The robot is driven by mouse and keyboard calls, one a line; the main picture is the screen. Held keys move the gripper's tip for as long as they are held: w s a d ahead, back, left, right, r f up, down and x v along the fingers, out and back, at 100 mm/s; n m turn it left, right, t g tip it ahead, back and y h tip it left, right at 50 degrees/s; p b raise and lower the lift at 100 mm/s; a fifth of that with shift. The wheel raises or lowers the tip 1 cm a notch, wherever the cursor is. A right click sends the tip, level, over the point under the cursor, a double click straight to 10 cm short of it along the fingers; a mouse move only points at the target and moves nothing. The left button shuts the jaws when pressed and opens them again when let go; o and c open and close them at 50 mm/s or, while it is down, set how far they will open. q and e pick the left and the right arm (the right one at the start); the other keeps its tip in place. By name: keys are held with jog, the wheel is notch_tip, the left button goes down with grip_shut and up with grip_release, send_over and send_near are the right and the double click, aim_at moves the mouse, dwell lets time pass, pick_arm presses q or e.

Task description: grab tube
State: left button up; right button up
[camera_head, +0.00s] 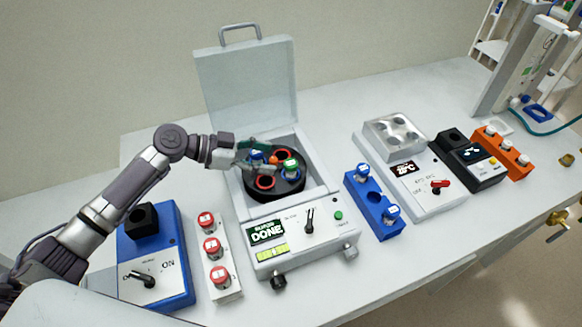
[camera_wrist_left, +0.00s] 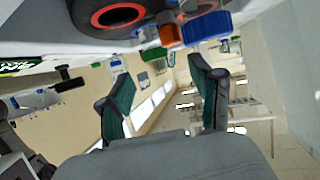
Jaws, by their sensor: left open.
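The centrifuge (camera_head: 330,236) stands with its grey lid (camera_head: 247,85) raised, and its display reads DONE. Its black rotor (camera_head: 275,191) has red-ringed holes. A green-capped tube (camera_head: 291,165) stands in the rotor at the right. A blue-capped tube (camera_head: 257,155) is at the rotor's far left, partly covered by my gripper; its blue cap (camera_wrist_left: 207,27) also shows in the left wrist view, with an orange piece (camera_wrist_left: 170,36) beside it. My left gripper (camera_head: 268,157) is open over the rotor's far side. Its fingers (camera_wrist_left: 160,70) hold nothing between them. My right gripper is out of view.
A white rack (camera_head: 224,283) with red-capped tubes and a blue device (camera_head: 178,276) stand left of the centrifuge. A blue rack (camera_head: 372,207) with two tubes, a heating block (camera_head: 425,195), a black device (camera_head: 467,160) and an orange rack (camera_head: 510,157) stand right.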

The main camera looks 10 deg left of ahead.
aim_at(287, 164)
pick_arm(q)
jog(key=p+x, duration=0.2)
jog(key=x, duration=0.2)
jog(key=shift+s+d+p, duration=0.2)
jog(key=shift+d+p, duration=0.15)
jog(key=shift+p, duration=0.05)
jog(key=shift+w+d+f, duration=0.1)
jog(key=shift+d+f, duration=0.1)
jog(key=shift+f, duration=0.15)
jog(key=shift+a, duration=0.1)
jog(key=c, duration=1.1)
jog(key=shift+r, duration=0.1)
